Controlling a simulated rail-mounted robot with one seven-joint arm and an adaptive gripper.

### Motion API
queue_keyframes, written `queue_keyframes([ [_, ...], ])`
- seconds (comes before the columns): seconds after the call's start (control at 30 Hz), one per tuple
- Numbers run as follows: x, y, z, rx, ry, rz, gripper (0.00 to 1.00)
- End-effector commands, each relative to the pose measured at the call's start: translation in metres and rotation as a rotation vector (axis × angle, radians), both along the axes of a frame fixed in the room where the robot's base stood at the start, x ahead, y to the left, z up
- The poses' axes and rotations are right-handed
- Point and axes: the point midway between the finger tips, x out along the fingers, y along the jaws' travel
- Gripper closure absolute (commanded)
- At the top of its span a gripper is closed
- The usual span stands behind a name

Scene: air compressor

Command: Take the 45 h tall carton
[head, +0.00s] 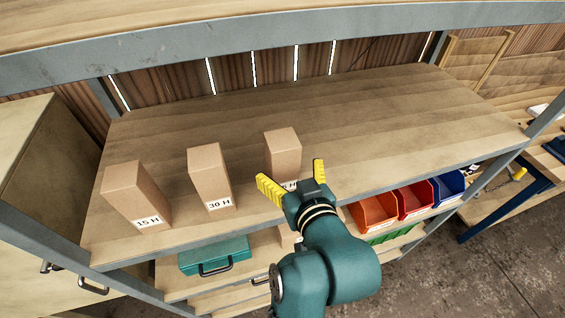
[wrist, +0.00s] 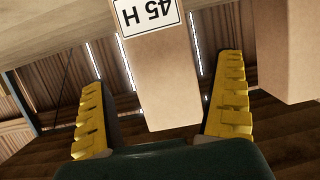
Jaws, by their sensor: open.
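The 45 H carton (head: 283,152) is a tall brown box standing upright on the wooden shelf, the rightmost of three. Its label is partly hidden behind my gripper in the head view. In the wrist view the carton (wrist: 160,75) appears upside down between the two yellow fingers, with the label "45 H" readable. My gripper (head: 291,182) is open and in front of the carton, fingers spread to either side. I cannot tell whether the fingertips touch it.
The 30 H carton (head: 209,177) and the 15 H carton (head: 136,194) stand to the left on the same shelf (head: 400,110). The shelf is clear at right and behind. A grey beam (head: 280,38) crosses above. Coloured bins (head: 413,199) and a teal case (head: 214,256) sit below.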

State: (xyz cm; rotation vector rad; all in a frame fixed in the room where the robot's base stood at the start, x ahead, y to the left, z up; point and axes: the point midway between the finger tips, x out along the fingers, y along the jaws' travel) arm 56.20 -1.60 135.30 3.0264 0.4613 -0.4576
Motion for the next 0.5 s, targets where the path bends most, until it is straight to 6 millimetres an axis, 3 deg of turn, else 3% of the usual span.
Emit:
queue_keyframes([
  [0.23,0.037,0.015,-0.008,0.001,0.0,0.002,0.02],
  [0.5,0.04,0.016,-0.012,0.001,0.0,0.001,0.04],
])
